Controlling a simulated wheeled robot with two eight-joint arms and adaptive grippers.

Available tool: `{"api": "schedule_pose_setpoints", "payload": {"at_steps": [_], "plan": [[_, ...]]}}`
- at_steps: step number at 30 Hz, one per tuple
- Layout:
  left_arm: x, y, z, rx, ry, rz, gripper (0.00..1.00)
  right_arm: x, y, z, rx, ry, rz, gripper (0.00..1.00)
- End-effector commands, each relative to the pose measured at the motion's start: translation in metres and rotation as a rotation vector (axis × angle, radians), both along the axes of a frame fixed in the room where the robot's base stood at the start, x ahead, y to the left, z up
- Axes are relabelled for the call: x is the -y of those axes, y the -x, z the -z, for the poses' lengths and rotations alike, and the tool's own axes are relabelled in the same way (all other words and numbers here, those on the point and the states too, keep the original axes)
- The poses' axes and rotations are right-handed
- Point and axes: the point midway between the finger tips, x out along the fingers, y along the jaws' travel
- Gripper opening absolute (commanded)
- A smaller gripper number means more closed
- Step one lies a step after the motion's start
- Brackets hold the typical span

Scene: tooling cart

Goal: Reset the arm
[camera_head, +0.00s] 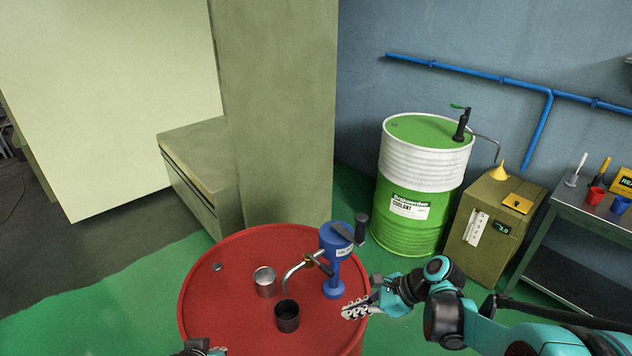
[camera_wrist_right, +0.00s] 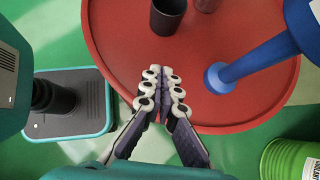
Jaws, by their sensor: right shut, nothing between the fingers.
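My right gripper (camera_head: 357,308) is shut and empty near the right edge of the red drum top (camera_head: 230,250). In the right wrist view its closed fingers (camera_wrist_right: 163,90) point over the drum's rim, beside the blue pump's base. The blue hand pump (camera_head: 334,265) stands upright on the drum, with a dark crank handle and a curved spout. A black cup (camera_head: 287,316) stands below the spout, and a silver cup (camera_head: 265,282) stands to its left. My left gripper (camera_head: 205,348) shows only partly at the bottom edge; its fingers are too cut off to judge.
A green and white coolant drum (camera_head: 420,190) stands at the back. A green cabinet (camera_head: 490,235) with a yellow funnel (camera_head: 499,170) is right of it. A metal cart (camera_head: 572,207) carries a red cup (camera_head: 595,194) and a blue cup (camera_head: 620,204). Green floor is clear at left.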

Motion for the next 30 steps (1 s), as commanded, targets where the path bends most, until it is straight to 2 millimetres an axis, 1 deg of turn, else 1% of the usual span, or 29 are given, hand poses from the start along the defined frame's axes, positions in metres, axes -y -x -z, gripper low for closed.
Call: {"api": "schedule_pose_setpoints", "payload": {"at_steps": [2,5,8,11,15,21,25,27,30], "plan": [[0.0,0.0,0.0,0.0,0.0,0.0,0.0,-0.001,0.003,-0.002,0.02,0.018,-0.016,0.0],[0.0,0.0,0.0,0.0,0.0,0.0,0.0,-0.001,0.011,-0.008,0.1,0.092,-0.08,0.0],[0.0,0.0,0.0,0.0,0.0,0.0,0.0,0.002,0.027,-0.016,0.241,0.233,-0.209,0.0],[0.0,0.0,0.0,0.0,0.0,0.0,0.0,0.009,0.046,-0.025,0.407,0.415,-0.388,0.0],[0.0,0.0,0.0,0.0,0.0,0.0,0.0,0.024,0.074,-0.035,0.618,0.679,-0.681,0.0],[0.0,0.0,0.0,0.0,0.0,0.0,0.0,0.047,0.106,-0.046,0.845,1.024,-1.13,0.0],[0.0,0.0,0.0,0.0,0.0,0.0,0.0,0.057,0.118,-0.05,0.923,1.175,-1.35,0.0],[0.0,0.0,0.0,0.0,0.0,0.0,0.0,0.06,0.121,-0.052,0.944,1.226,-1.426,0.0],[0.0,0.0,0.0,0.0,0.0,0.0,0.0,0.063,0.123,-0.053,0.958,1.262,-1.485,0.0]]}}
